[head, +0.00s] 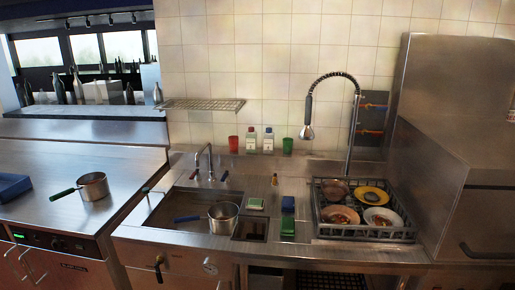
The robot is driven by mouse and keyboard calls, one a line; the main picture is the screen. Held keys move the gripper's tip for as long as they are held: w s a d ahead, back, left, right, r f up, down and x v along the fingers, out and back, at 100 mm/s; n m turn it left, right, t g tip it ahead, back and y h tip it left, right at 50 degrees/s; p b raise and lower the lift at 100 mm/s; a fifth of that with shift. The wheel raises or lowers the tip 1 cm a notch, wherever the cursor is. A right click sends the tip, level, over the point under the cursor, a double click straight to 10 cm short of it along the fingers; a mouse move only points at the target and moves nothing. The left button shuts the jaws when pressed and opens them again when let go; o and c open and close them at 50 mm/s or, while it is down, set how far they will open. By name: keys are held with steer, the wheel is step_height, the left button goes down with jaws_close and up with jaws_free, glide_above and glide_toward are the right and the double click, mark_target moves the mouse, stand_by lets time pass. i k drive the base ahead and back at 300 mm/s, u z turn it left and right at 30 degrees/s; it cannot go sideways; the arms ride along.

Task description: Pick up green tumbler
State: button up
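A small green tumbler (287,146) stands upright at the back of the steel sink counter, near the tiled wall. It is just right of two bottles with pale labels (259,140). A red tumbler (233,144) stands left of those bottles. My gripper does not show in the head view.
A sink basin with a pot (223,217) lies front left of the tumbler. A dish rack (365,232) with plates sits front right. A hanging spray faucet (307,131) is close right of the tumbler. A pan (93,186) is on the left counter.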

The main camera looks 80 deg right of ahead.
mark_target(288, 143)
steer(key=k, duration=1.7)
steer(key=z, duration=1)
steer(key=i, duration=0.8)
steer(key=z, duration=0.05)
